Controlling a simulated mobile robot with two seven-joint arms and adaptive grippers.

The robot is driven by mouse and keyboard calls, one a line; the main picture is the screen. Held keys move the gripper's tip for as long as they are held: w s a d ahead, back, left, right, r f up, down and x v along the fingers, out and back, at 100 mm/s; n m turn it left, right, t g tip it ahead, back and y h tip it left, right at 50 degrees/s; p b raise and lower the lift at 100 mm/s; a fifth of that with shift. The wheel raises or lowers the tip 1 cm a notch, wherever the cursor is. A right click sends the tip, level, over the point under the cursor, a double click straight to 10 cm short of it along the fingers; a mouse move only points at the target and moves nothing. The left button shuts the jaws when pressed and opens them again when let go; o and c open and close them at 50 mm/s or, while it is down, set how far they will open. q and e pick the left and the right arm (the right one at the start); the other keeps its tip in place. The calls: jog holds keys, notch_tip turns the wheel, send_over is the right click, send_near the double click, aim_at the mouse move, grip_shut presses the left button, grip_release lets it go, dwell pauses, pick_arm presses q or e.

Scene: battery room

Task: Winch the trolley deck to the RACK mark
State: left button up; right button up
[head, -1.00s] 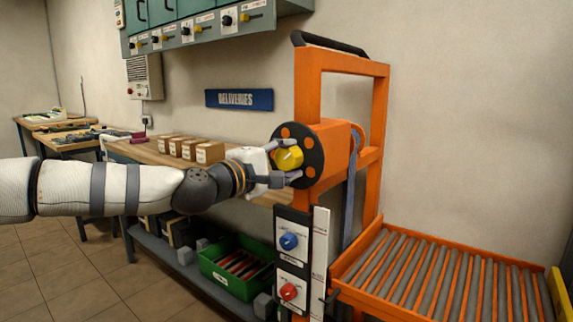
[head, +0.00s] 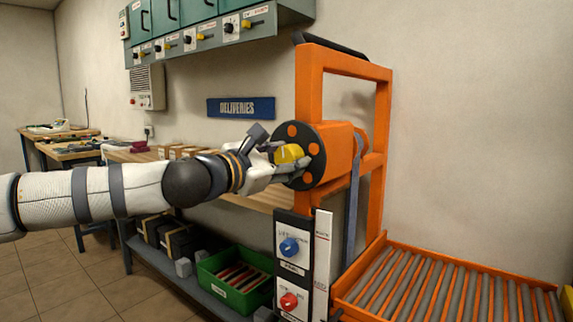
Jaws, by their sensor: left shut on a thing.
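The orange trolley (head: 310,90) stands at the middle right with a roller deck (head: 440,285) low on its right side. A dark winch wheel with orange spots (head: 314,171) sits on its orange drum, and a yellow knob (head: 289,153) sticks out from the wheel. My left gripper (head: 284,160) is shut on the yellow knob, its fingers partly covering it. A grey strap (head: 351,205) runs down from the drum. A white scale strip (head: 322,255) stands beside the deck; its lettering is too small to read surely. My right gripper is not in view.
A panel with a blue knob (head: 289,247) and a red knob (head: 289,301) is on the trolley's front post. A workbench (head: 262,198) runs behind my arm, with a green crate (head: 236,283) on its lower shelf. Wall cabinets (head: 215,35) hang above.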

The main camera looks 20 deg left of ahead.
pick_arm(q)
jog(key=n+b, duration=0.2)
jog(key=n, duration=0.3)
jog(key=shift+f+n, duration=0.1)
jog(key=shift+n, duration=0.2)
jog(key=shift+a+n+b, duration=0.1)
jog(key=shift+n+b, duration=1.1)
jog(key=shift+n, duration=0.9)
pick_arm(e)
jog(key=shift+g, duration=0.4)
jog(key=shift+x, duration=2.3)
pick_arm(q)
jog(key=shift+r, duration=0.2)
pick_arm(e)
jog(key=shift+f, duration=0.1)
pick_arm(q)
jog(key=o, duration=1.2)
jog(key=shift+c, duration=0.2)
jog(key=v, duration=1.2)
